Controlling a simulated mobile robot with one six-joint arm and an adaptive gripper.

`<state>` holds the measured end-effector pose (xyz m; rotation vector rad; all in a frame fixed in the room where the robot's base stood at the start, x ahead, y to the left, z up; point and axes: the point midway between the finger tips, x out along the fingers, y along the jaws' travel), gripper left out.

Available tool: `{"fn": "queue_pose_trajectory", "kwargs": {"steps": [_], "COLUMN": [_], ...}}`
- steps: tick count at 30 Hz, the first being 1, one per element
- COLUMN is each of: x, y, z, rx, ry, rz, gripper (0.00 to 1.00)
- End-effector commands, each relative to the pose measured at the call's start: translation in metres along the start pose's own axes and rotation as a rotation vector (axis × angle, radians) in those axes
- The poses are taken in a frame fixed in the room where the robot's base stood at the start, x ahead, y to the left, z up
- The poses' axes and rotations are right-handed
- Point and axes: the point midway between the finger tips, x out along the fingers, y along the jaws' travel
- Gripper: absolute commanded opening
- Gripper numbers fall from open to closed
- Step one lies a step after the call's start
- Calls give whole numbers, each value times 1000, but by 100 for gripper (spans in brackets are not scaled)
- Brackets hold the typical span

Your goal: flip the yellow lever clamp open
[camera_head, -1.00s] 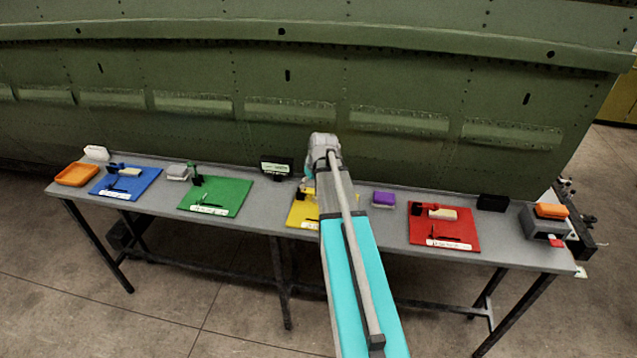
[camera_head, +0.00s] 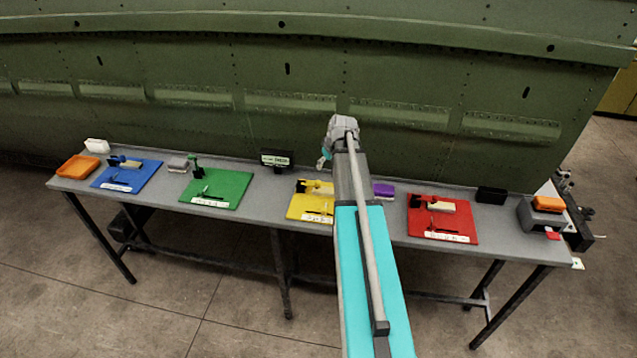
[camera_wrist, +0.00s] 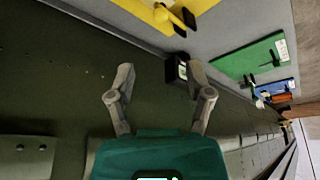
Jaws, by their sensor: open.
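The yellow lever clamp (camera_head: 316,186) sits on a yellow base plate (camera_head: 306,208) on the grey table, left of my arm in the head view. In the wrist view the clamp (camera_wrist: 172,14) shows at the top edge, partly cut off, on its yellow plate (camera_wrist: 207,5). My gripper (camera_wrist: 160,76) is open and empty, with its two fingers apart. The clamp is above the fingers in the wrist picture and apart from them. In the head view my fingers are mostly hidden behind my arm.
The table (camera_head: 270,215) also bears a green station (camera_head: 218,186), a blue one (camera_head: 128,172) and a red one (camera_head: 443,218). A small dark display (camera_head: 275,160) stands behind, and a purple block (camera_head: 384,190) lies right of my arm. The green fuselage wall (camera_head: 400,80) rises behind the table.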

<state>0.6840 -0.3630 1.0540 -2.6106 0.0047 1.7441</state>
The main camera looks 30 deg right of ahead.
Motion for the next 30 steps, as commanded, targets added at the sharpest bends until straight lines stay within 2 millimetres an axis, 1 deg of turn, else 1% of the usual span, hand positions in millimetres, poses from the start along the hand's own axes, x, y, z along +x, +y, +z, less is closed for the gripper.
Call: {"fn": "queue_pose_trajectory", "kwargs": {"steps": [1, 5, 30], "x": [5, 14, 84], "y": [0, 0, 0], "z": [0, 1, 1], "rx": [0, 0, 0], "ry": [0, 0, 0], "rz": [0, 0, 0], "gripper": [67, 67, 67]}}
